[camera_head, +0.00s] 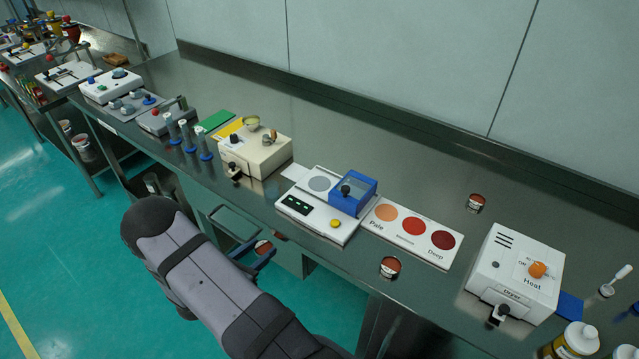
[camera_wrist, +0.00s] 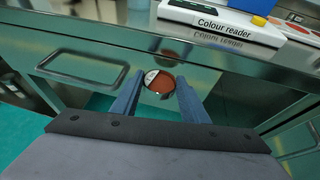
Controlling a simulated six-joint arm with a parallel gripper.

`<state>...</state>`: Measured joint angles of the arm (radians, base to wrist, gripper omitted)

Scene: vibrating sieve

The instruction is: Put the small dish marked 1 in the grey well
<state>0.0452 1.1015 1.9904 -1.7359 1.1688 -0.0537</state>
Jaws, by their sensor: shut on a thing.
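My gripper (camera_wrist: 157,88) is shut on a small round dish (camera_wrist: 162,85) with red-brown contents and a white label patch. The mark on the label is too small to read. In the head view my gripper (camera_head: 262,254) holds this dish (camera_head: 263,246) in front of the bench's front edge, low beside the cabinet. The white colour reader (camera_head: 318,222) stands on the bench above and behind it, with a grey round spot (camera_head: 319,184), which looks like the grey well, and a blue cover (camera_head: 353,193) beside the spot. The reader also shows in the wrist view (camera_wrist: 215,22).
Two similar dishes stand on the bench, one near the front (camera_head: 390,267) and one farther back (camera_head: 476,203). A colour card (camera_head: 412,235) lies right of the reader. A beige machine (camera_head: 256,150) stands left, a white dryer (camera_head: 516,272) right. A drawer handle (camera_wrist: 82,70) sticks out nearby.

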